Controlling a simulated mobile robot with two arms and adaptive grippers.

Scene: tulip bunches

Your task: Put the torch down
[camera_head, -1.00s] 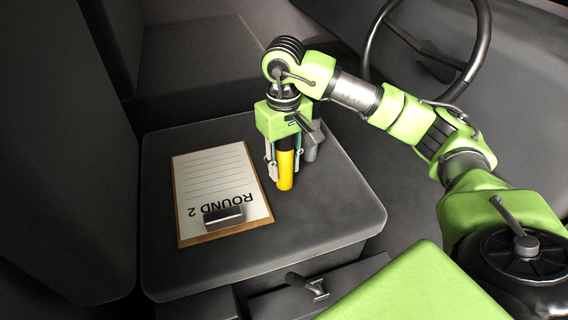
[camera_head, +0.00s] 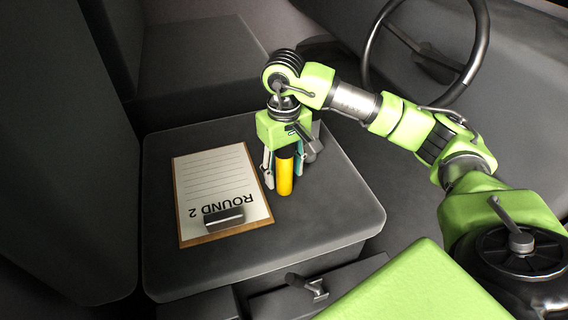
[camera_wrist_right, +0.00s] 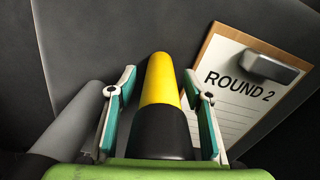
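The torch (camera_head: 285,177), a yellow cylinder with a black upper part, stands upright on the dark grey seat (camera_head: 330,215), just right of the clipboard. My right gripper (camera_head: 284,172) is above and around it, pointing down. In the right wrist view the torch (camera_wrist_right: 161,85) lies between the two green-and-white fingers. The fingers are apart, with a clear gap on the left of the torch and a narrower one on the right, so the gripper is open. The torch's black end goes out of sight at the palm. My left gripper is not in view.
A clipboard (camera_head: 222,190) with a "ROUND 2" sheet lies just left of the torch. A grey cylindrical thing (camera_wrist_right: 70,118) is beside the left finger in the right wrist view. A steering wheel (camera_head: 425,55) is at the upper right. The seat's front right is clear.

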